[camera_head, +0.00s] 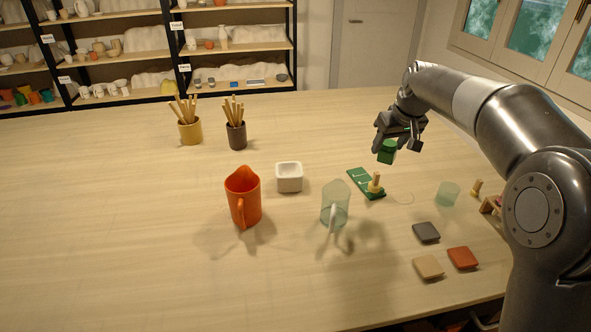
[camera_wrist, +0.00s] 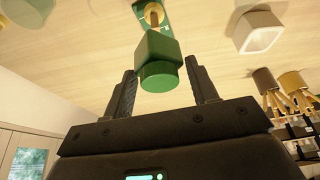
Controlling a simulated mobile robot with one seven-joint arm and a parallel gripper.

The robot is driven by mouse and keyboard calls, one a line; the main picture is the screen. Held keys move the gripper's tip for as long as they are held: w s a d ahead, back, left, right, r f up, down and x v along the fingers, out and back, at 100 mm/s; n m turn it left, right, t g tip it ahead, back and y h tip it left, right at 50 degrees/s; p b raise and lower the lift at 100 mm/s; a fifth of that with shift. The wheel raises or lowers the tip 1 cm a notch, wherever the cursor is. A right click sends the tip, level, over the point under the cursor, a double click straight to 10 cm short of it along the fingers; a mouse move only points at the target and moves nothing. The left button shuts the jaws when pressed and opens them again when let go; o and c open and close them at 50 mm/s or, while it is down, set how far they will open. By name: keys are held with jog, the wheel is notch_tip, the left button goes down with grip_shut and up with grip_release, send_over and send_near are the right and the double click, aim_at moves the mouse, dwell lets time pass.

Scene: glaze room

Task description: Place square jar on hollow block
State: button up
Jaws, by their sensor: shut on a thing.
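The square jar (camera_head: 387,152) is dark green, with a square body and a round end. My gripper (camera_head: 398,140) is shut on it and holds it in the air above the right part of the table. The wrist view shows the jar (camera_wrist: 158,62) between the two fingers (camera_wrist: 163,88), its round end toward the palm. The hollow block (camera_head: 289,186) is white and square with a hollow in its top. It stands on the table, left of the jar and apart from it. It also shows at the upper right of the wrist view (camera_wrist: 260,38).
Below the jar lie a green card (camera_head: 360,180) and a wooden piece (camera_head: 375,184). A clear pitcher (camera_head: 336,205) and an orange pitcher (camera_head: 243,197) stand nearer. Several tiles, including a red one (camera_head: 462,258), lie right. Tool pots (camera_head: 236,136) stand behind. Free table lies left.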

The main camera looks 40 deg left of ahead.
jog(key=s+a+r+n+g+y, duration=0.1)
jog(key=s+a+n, duration=0.15)
jog(key=a, duration=0.35)
jog(key=s+a+r+n, duration=0.1)
jog(key=s+a, duration=0.2)
jog(key=a, duration=0.4)
send_near(286, 171)
jog(key=w, duration=0.1)
jog(key=shift+s+a+r, duration=0.1)
jog(key=shift+a+r, duration=0.1)
jog(key=shift+a, duration=0.5)
jog(key=shift+f, duration=2)
jog(key=shift+f, duration=0.15)
jog(key=o, duration=1.1)
